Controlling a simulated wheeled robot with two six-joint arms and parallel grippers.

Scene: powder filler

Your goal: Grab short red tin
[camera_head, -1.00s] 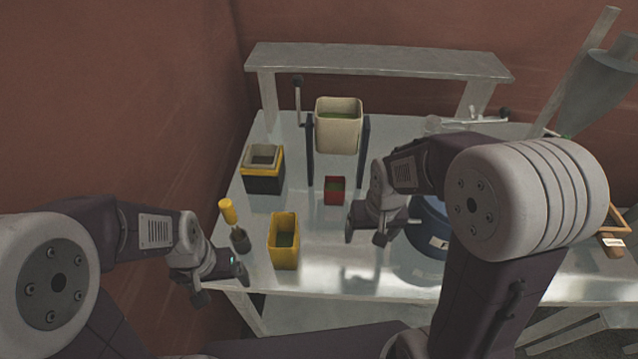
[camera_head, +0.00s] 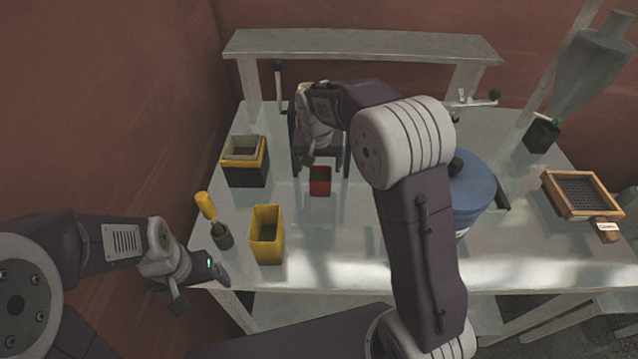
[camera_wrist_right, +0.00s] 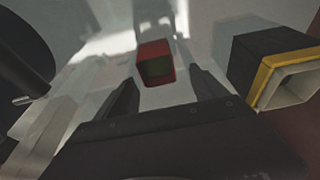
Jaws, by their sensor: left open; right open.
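The short red tin (camera_head: 320,182) stands on the metal table in the middle of the head view. It has a dark green inside and also shows in the right wrist view (camera_wrist_right: 155,62), just beyond the fingertips. My right gripper (camera_head: 322,160) is open and empty, close behind and above the tin. Its two fingers show apart in the right wrist view (camera_wrist_right: 166,90), and the tin is not clasped between them. My left gripper (camera_head: 198,286) is open at the table's front left edge, away from the tin.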

